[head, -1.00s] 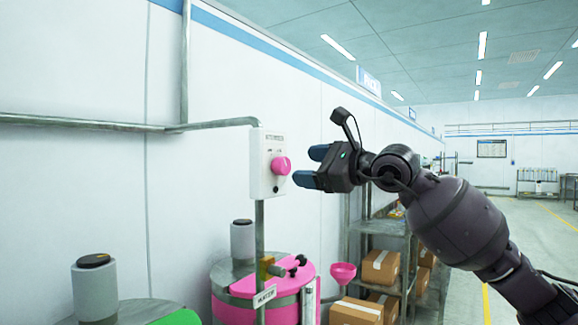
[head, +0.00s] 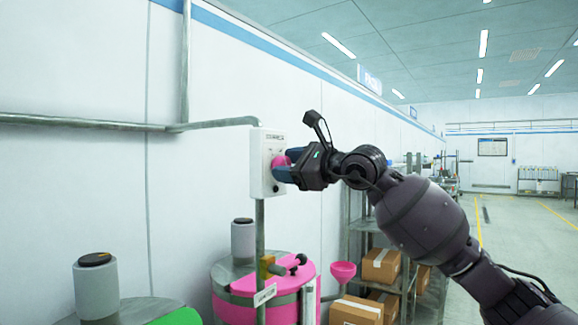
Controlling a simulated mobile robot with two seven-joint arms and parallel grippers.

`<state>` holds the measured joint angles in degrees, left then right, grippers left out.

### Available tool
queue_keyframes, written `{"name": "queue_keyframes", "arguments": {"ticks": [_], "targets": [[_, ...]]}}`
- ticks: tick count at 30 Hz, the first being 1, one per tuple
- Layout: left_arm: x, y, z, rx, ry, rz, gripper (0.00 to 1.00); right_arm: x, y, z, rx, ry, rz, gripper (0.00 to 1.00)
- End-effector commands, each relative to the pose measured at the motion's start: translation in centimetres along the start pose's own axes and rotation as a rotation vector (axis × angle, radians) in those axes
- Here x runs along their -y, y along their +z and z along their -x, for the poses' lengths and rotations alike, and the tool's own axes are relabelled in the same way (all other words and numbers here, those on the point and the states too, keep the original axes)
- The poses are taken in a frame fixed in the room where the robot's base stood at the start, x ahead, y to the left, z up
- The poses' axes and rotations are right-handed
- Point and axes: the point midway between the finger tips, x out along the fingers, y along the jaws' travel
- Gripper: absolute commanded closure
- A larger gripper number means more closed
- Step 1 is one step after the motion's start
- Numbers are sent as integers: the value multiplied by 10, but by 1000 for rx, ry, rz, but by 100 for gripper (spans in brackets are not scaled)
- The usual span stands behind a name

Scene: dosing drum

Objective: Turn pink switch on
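The pink switch (head: 279,161) is a round knob on the front of a white control box (head: 262,177) mounted on a grey post by the left wall. My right gripper (head: 284,165) is at the knob, with its blue fingers above and below it and the palm just to the right. The fingers hide part of the knob. I cannot tell whether they press on it or only stand around it. My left gripper is not in view.
A green-lidded drum (head: 178,317) is at lower left. A shelf with cardboard boxes (head: 381,265) is behind my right arm. The aisle at right is clear.

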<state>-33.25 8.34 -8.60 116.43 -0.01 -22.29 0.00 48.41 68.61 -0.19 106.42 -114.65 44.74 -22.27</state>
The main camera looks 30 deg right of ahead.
Motion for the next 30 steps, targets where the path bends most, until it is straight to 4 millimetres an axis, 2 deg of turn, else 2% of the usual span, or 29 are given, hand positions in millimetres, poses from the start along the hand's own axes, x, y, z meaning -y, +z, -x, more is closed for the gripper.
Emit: {"name": "queue_keyframes", "arguments": {"ticks": [1, 6, 17, 30], "targets": [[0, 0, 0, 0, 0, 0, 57, 0, 0, 0, 0, 0, 0, 56], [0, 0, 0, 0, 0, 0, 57, 0, 0, 0, 0, 0, 0, 80], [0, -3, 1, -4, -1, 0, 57, 0, 0, 0, 0, 1, -69, 80], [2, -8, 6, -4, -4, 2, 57, 2, 2, 1, 2, 1, -424, 80]]}}
